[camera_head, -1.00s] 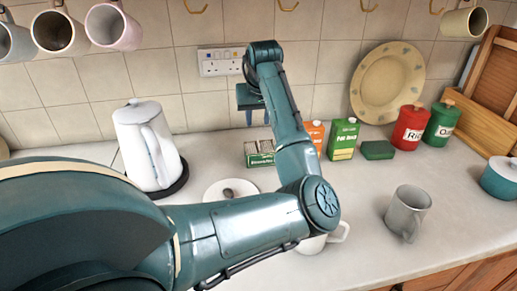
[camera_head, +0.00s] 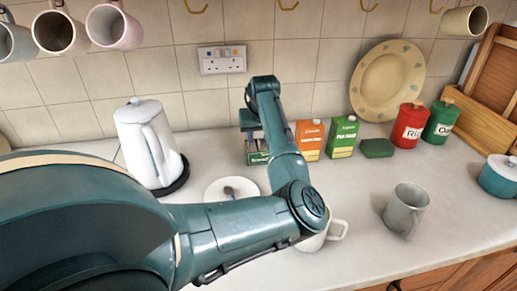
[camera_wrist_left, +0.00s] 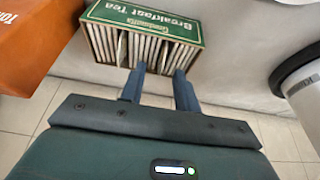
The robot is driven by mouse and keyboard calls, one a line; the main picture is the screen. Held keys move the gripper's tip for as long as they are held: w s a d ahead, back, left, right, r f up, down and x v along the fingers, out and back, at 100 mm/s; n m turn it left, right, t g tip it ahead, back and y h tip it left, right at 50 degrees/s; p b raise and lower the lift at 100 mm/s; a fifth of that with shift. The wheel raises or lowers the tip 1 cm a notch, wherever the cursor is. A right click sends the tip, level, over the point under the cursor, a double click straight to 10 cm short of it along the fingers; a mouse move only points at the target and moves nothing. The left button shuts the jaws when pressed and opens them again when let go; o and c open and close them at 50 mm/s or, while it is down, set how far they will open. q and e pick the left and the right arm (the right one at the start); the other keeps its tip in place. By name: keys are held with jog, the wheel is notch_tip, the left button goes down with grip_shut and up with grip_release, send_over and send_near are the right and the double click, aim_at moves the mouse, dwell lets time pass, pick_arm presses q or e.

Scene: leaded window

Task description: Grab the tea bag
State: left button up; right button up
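The green "Breakfast Tea" box (camera_head: 257,158) stands on the counter near the wall, partly hidden by my left arm. In the left wrist view the box (camera_wrist_left: 148,22) is open on the near side and shows a row of pale, upright tea bags (camera_wrist_left: 120,45). My left gripper (camera_wrist_left: 160,72) is open, its two fingers apart with their tips at the edge of the tea bags. I cannot tell whether a bag lies between them. In the head view the left gripper (camera_head: 251,130) is just above the box, its fingertips hidden. My right gripper is not in view.
Orange (camera_head: 309,139) and green cartons (camera_head: 342,137) stand just right of the tea box. A white kettle (camera_head: 148,145) is at the left. A saucer with a spoon (camera_head: 228,191) lies in front. A white mug (camera_head: 318,238) is partly behind my arm; a grey mug (camera_head: 405,210) stands right.

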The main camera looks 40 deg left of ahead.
pick_arm(q)
grip_shut()
jog(key=shift+r, duration=0.1)
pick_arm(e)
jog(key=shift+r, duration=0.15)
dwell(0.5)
